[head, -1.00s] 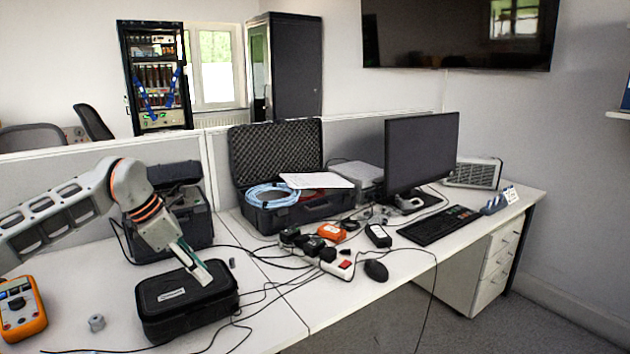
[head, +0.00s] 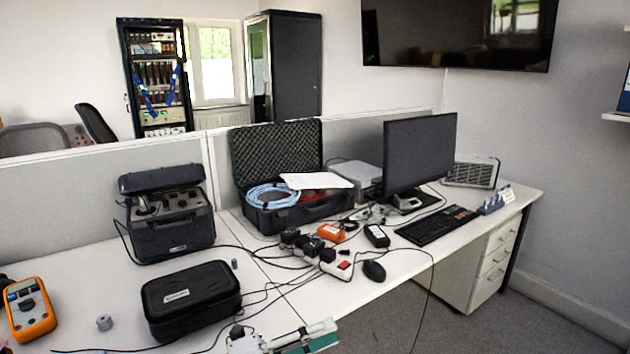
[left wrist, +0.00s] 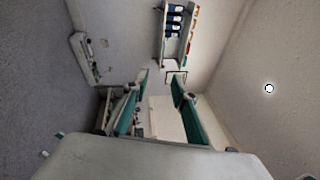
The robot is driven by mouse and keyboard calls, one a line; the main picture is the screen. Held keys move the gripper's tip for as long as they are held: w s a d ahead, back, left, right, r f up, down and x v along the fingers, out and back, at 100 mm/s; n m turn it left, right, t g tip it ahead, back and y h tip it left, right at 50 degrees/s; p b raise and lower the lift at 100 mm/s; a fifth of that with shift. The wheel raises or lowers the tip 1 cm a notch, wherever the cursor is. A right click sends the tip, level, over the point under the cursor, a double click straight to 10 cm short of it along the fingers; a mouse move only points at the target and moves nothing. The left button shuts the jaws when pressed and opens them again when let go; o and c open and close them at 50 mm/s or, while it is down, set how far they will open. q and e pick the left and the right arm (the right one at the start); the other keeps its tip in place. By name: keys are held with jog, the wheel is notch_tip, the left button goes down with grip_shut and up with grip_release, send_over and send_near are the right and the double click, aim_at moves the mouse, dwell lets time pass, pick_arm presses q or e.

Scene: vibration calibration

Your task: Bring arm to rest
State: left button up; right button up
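My left gripper (head: 310,338) shows at the bottom edge of the head view, low by the desk's front edge and right of the black case. Its fingers have green pads. In the left wrist view the gripper (left wrist: 160,82) has its two fingers spread apart with nothing between them, so it is open and empty. The rest of my left arm is out of the head view. My right gripper is in neither view.
On the desk are a closed black case (head: 190,297), an orange multimeter (head: 30,308), a small grey cylinder (head: 104,323), a calibrator box (head: 170,225), a power strip (head: 336,267), a mouse (head: 373,271) and a monitor (head: 420,152). Cables run across the middle.

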pick_arm(q)
jog(key=s+a+f+n+t+y+p, duration=0.1)
jog(key=s+a+f+n+t+y, duration=0.25)
jog(key=a+f+n+y, duration=0.55)
jog(key=s+a+f+n+t+y+p, duration=0.15)
jog(key=a+f+n+t, duration=0.3)
jog(key=n, duration=0.85)
jog(key=s+a+f+n+g+y, duration=0.2)
jog(key=s+a+f+n, duration=0.2)
jog(key=s+f, duration=0.3)
jog(key=s+a+f+n+g+y, duration=0.2)
jog(key=s+f, duration=0.4)
jog(key=s, duration=0.3)
jog(key=shift+s+a+f+n+y, duration=0.35)
jog(key=shift+a+f+n+y, duration=0.05)
jog(key=shift+a+n+y, duration=0.5)
